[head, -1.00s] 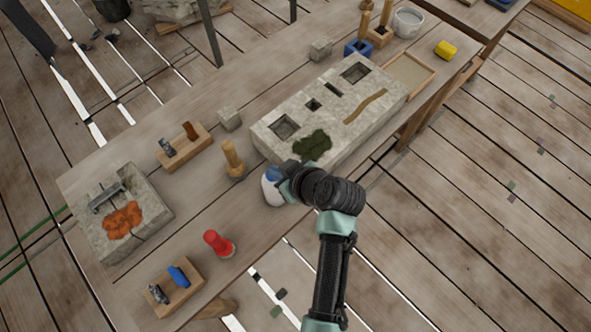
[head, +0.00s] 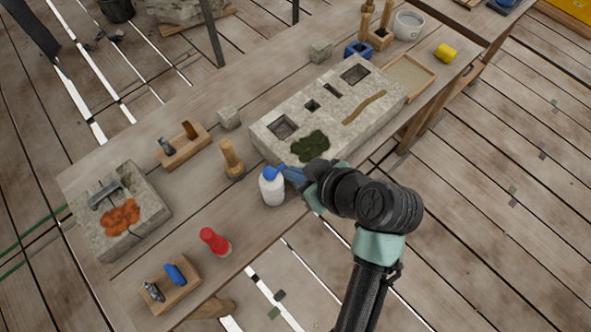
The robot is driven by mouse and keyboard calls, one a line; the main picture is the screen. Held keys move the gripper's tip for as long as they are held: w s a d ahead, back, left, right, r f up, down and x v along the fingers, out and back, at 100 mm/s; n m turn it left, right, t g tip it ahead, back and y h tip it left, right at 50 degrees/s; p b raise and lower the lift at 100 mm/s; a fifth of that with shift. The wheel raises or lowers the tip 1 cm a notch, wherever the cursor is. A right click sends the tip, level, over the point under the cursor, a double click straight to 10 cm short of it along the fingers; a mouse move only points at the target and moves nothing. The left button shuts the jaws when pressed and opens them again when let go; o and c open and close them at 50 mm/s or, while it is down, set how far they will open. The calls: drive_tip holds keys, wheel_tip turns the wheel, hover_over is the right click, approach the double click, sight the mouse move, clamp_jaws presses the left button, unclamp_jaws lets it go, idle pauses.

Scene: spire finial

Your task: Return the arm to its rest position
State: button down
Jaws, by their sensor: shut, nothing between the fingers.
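My gripper (head: 290,174) is at the end of the arm, over the front edge of the wooden workbench (head: 205,205). Its tip is right beside the blue cap of a white bottle (head: 272,188), which stands upright on the bench. I cannot tell from this view whether the tip touches the cap. The gripper is shut and holds nothing. The arm reaches in from the lower right of the head view, and its wrist hangs past the bench edge over the deck.
A stone block (head: 330,110) with square holes and moss lies behind the gripper. A wooden mallet (head: 232,160), a red bottle (head: 214,242), a wooden holder (head: 172,287) and a stone trough (head: 122,235) stand to the left. The plank deck (head: 490,210) at right is largely clear.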

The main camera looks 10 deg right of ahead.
idle(0.4)
drive_tip(key=w+r+m+t+h, duration=0.2)
drive_tip(key=w+r+t, duration=0.3)
drive_tip(key=r, duration=0.8)
drive_tip(key=w+r+m+t+h, duration=0.1)
drive_tip(key=w+r+t, duration=0.45)
drive_tip(key=r, duration=0.85)
drive_tip(key=s+a+r+m+t, duration=0.1)
drive_tip(key=s+r+t, duration=0.2)
drive_tip(key=r, duration=0.6)
drive_tip(key=s+a+r+m+t+h+b, duration=0.1)
drive_tip(key=s+r+t, duration=0.2)
drive_tip(key=r, duration=0.6)
drive_tip(key=s+a+r+m+t+h, duration=0.1)
drive_tip(key=s+r+m+t, duration=0.1)
drive_tip(key=s+r, duration=0.4)
wheel_tip(320, 180, up, 4)
drive_tip(key=shift+s+f+t+b, duration=0.1)
drive_tip(key=shift+s+t+b, duration=0.15)
drive_tip(key=shift+t, duration=0.6)
